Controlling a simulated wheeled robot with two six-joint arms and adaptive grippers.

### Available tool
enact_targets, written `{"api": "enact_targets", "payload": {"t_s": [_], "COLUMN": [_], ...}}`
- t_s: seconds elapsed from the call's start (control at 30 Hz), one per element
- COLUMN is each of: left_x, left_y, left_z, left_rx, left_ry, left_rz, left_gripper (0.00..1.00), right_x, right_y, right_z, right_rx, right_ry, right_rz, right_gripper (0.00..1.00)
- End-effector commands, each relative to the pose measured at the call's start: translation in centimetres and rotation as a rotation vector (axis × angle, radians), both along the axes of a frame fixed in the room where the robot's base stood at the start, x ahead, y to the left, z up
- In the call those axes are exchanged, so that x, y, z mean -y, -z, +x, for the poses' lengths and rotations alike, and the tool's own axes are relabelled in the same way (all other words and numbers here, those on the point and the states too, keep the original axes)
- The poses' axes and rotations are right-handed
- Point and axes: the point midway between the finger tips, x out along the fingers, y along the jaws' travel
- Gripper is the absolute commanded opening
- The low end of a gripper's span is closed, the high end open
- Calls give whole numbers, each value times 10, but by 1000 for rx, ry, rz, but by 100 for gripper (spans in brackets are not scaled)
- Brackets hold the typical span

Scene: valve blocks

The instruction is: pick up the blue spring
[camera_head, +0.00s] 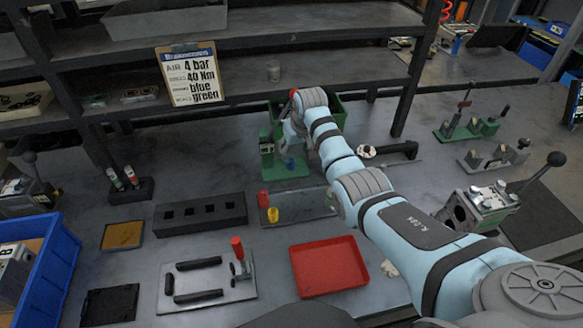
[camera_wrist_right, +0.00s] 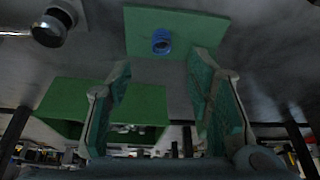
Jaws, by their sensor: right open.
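The blue spring (camera_wrist_right: 161,41) stands on a green plate (camera_wrist_right: 195,22) in the right wrist view, centred a little beyond my fingertips. In the head view the same green plate (camera_head: 297,171) lies on the bench under my right gripper (camera_head: 291,142), and I cannot clearly make out the spring there. My right gripper (camera_wrist_right: 161,68) is open and empty, its two green-padded fingers spread on either side of the line to the spring. The fingers do not touch it. My left gripper is not in view.
A green bin (camera_wrist_right: 75,92) stands near the gripper. A red tray (camera_head: 329,266), a black block with square holes (camera_head: 200,214) and a plate with a red-handled clamp (camera_head: 208,285) lie in front. A sign (camera_head: 190,73) stands on the shelf behind. A blue crate (camera_head: 50,270) is at left.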

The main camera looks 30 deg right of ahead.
Motion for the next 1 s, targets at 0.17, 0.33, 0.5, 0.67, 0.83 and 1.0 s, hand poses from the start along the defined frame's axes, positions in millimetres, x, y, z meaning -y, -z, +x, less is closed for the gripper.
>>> {"api": "enact_targets", "payload": {"t_s": [0.17, 0.33, 0.5, 0.67, 0.83, 1.0], "left_x": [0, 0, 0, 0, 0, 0], "left_y": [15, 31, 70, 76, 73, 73], "left_z": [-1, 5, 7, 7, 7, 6], "left_rx": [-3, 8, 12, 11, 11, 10], "left_ry": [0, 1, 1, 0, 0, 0], "left_rz": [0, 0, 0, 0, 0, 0], "left_gripper": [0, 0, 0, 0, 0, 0], "right_x": [2, 3, 5, 5, 5, 5], "right_y": [25, 47, 75, 76, 73, 73], "right_z": [9, 15, 26, 28, 28, 28], "right_rx": [-1, -2, 1, 0, 0, -1], "right_ry": [2, 3, 4, 4, 4, 4], "right_rz": [1, 1, 0, 0, 0, 0], "right_gripper": [47, 47, 47, 47, 47, 20]}}
